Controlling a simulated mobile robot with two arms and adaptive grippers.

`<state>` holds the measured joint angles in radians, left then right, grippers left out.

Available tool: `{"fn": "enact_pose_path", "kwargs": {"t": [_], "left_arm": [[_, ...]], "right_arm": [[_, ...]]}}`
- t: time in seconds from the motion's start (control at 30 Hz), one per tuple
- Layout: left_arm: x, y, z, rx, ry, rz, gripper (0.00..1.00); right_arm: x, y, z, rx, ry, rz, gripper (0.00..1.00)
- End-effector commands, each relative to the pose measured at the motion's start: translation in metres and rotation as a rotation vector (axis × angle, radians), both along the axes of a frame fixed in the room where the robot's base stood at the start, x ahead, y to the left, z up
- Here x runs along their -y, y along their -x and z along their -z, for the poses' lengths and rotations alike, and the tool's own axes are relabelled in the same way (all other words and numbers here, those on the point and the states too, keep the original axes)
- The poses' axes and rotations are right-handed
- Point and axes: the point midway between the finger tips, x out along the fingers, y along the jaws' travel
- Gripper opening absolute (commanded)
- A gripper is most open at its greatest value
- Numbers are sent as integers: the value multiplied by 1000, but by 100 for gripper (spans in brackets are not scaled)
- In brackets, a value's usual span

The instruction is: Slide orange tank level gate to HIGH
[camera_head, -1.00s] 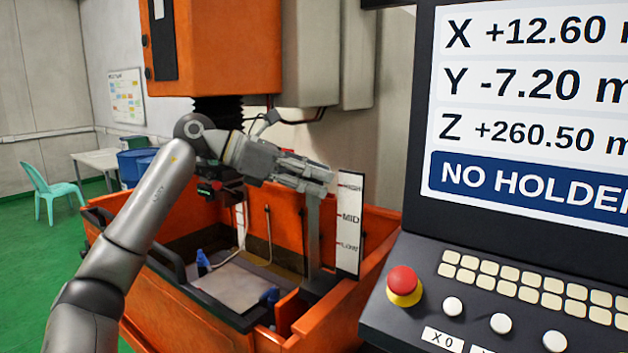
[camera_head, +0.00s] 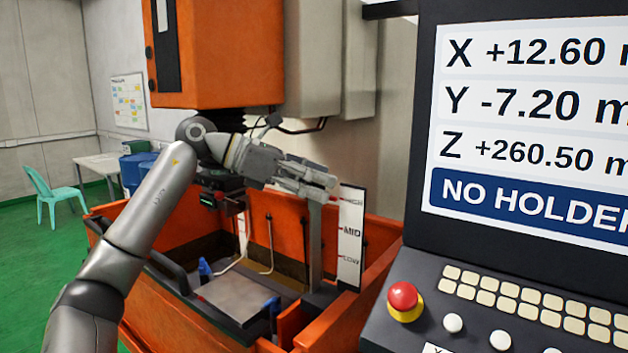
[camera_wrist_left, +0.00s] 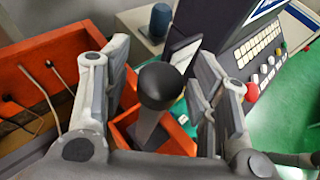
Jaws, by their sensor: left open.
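The orange tank (camera_head: 150,310) has a white level plate (camera_head: 350,270) marked HIGH, MID and LOW on its right side. Left of the plate stands the gate, a grey upright post (camera_head: 315,245) whose top is hidden behind my left gripper (camera_head: 332,184). In the left wrist view, a dark round knob (camera_wrist_left: 160,85) tops the gate post. My left gripper (camera_wrist_left: 158,50) is open there, one finger on each side of the knob, with gaps visible. In the head view, its fingertips are slightly above the HIGH mark. My right gripper is not in view.
The black control console (camera_head: 490,290), with an emergency stop button (camera_head: 403,300), stands close on the right. The orange machine head (camera_head: 225,55) hangs above the tank. A flat grey table (camera_head: 240,297) with blue clamps lies inside the tank.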

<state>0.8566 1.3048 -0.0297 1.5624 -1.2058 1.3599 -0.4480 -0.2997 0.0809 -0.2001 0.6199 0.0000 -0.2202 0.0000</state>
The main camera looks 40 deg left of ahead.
Motion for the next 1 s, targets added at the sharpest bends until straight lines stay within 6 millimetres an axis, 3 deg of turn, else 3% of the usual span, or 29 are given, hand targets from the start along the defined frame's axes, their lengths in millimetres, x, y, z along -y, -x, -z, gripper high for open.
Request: {"fn": "enact_pose_path", "kwargs": {"t": [0.17, 0.8, 1.0], "left_arm": [[-7, 7, -2, -4, -1, -4, 54], [-63, 78, -41, 1, 2, -1, 54], [-70, 87, -45, 0, 1, 0, 54]], "right_arm": [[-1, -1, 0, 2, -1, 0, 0], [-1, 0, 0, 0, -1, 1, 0], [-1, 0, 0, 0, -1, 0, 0]]}}
